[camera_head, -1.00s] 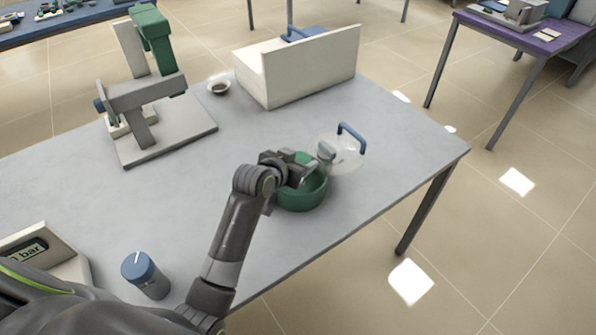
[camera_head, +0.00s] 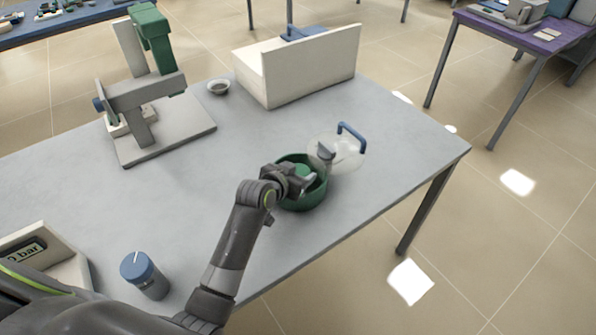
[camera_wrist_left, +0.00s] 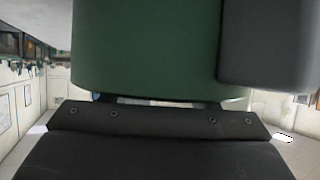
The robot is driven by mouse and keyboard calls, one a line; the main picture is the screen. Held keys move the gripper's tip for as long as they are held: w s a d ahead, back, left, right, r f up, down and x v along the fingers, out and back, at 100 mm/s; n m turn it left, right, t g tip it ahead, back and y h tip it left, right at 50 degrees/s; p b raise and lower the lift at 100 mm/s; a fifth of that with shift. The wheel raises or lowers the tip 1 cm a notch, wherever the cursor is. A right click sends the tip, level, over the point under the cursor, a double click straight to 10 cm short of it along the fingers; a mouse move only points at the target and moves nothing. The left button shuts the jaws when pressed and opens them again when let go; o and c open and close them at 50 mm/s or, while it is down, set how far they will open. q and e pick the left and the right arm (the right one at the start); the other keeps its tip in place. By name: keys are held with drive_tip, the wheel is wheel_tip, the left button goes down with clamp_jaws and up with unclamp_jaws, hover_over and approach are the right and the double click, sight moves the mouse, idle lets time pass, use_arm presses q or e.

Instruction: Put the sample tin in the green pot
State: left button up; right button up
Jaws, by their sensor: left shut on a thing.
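The gripper hides part of the pot's inside, so I cannot tell whether the tin touches the bottom. My right gripper is not in view.
A clear round lid (camera_head: 338,152) with a blue handle is just right of the pot. A white block-shaped stand (camera_head: 310,70), a small bowl (camera_head: 218,87) and a green-headed press (camera_head: 160,90) stand behind. A blue-topped cylinder (camera_head: 143,272) is at front left. The table's middle is clear.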

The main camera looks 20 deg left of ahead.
use_arm(q)
drive_tip(key=o, duration=1)
drive_tip(key=shift+o, duration=0.2)
drive_tip(key=shift+r, duration=0.15)
drive_tip(key=shift+s+r, duration=0.1)
drive_tip(key=shift+r, duration=0.55)
drive_tip(key=v, duration=1.1)
drive_tip(key=shift+s, duration=0.4)
